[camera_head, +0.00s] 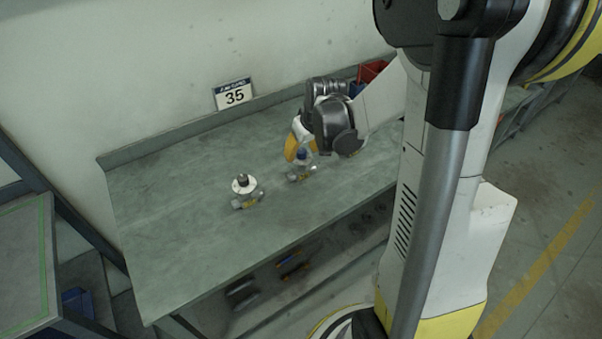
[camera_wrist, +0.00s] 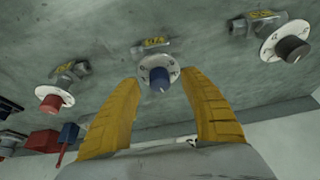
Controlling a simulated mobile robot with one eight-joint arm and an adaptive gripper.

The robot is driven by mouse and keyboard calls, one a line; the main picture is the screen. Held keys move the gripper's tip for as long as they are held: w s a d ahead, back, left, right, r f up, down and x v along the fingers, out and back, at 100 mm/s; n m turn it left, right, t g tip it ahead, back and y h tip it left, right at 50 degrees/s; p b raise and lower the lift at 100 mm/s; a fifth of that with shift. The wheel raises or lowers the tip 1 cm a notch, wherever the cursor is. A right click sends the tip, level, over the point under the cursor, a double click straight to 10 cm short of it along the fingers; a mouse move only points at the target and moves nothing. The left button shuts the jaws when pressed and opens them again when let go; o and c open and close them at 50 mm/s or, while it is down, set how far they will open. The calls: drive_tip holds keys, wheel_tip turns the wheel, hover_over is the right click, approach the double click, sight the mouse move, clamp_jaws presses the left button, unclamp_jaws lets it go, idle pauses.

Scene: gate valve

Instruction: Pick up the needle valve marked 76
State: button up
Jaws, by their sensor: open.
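Several valves show on the grey-green bench. In the wrist view, a valve with a blue knob and white dial (camera_wrist: 159,76) lies between and just beyond the yellow fingertips of my gripper (camera_wrist: 165,85). The gripper is open and empty. A valve with a red knob (camera_wrist: 53,98) is at the left and one with a black knob (camera_wrist: 287,45) at the upper right. In the head view, the blue-knobbed valve (camera_head: 301,170) is under my gripper (camera_head: 297,155), partly hidden by it. The black-knobbed valve (camera_head: 245,190) stands to the left. The yellow tag markings are too small to read, so I cannot tell which is 76.
The bench (camera_head: 170,230) has clear room around the black-knobbed valve. A sign reading 35 (camera_head: 234,95) stands at the back edge. Red bins (camera_head: 373,70) sit at the far right. A shelf below holds several dark items (camera_head: 241,290).

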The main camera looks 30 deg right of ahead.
drive_tip(key=shift+w+f, duration=0.2)
drive_tip(key=shift+f, duration=0.4)
drive_tip(key=shift+r, duration=0.15)
clamp_jaws()
